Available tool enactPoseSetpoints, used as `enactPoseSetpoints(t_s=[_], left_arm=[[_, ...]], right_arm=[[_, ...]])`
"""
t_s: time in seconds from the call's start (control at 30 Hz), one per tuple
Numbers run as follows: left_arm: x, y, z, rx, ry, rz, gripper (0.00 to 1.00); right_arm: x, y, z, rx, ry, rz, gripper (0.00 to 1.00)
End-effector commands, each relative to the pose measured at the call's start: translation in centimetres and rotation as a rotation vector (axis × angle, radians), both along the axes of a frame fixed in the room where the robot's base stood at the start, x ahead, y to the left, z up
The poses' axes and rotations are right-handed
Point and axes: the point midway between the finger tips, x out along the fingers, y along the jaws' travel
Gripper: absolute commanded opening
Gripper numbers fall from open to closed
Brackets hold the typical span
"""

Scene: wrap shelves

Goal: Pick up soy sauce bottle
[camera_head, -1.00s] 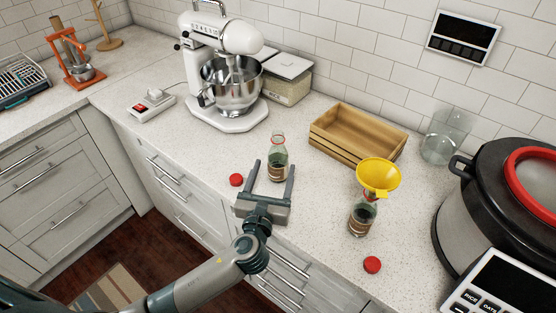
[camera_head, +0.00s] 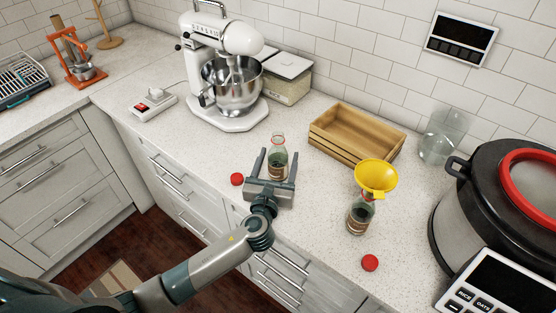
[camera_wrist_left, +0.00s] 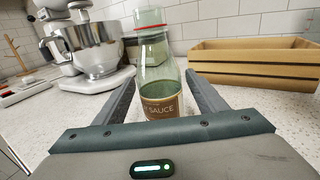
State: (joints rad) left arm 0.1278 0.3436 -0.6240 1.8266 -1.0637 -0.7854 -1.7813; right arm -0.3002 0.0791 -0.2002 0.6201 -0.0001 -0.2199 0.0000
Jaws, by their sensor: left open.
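The soy sauce bottle (camera_head: 278,158) is clear glass with dark liquid and a brown label, upright on the counter. In the left wrist view the bottle (camera_wrist_left: 157,75) shows a red ring near its neck and the word "SAUCE" on its label. My left gripper (camera_head: 277,158) is open, with one finger on each side of the bottle. In the left wrist view the fingers of my left gripper (camera_wrist_left: 160,95) stand apart, with visible gaps to the bottle. My right gripper is not in view.
A second bottle (camera_head: 361,215) holds a yellow funnel (camera_head: 376,178) to the right. Red caps lie at left (camera_head: 237,179) and front right (camera_head: 370,263). A wooden crate (camera_head: 340,152) stands behind the bottle. A stand mixer (camera_head: 222,75) is at back left, a cooker (camera_head: 480,200) at right.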

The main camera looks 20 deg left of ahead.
Motion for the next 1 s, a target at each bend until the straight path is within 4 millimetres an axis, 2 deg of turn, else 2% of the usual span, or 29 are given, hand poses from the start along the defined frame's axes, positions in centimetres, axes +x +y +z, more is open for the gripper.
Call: enactPoseSetpoints(t_s=[0.23, 0.4, 0.47, 1.0], left_arm=[[-0.03, 0.0, 0.0, 0.0, 0.0, 0.0, 0.65], [-0.03, 0.0, 0.0, 0.0, 0.0, 0.0, 0.24], [-0.03, 0.0, 0.0, 0.0, 0.0, 0.0, 0.13], [0.01, 0.01, 0.47, 0.0, -0.002, 0.0, 0.13]], right_arm=[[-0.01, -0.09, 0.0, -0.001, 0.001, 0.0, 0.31], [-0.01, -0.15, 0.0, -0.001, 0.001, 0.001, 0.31], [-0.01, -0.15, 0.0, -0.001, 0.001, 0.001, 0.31], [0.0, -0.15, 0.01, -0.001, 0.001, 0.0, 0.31]])
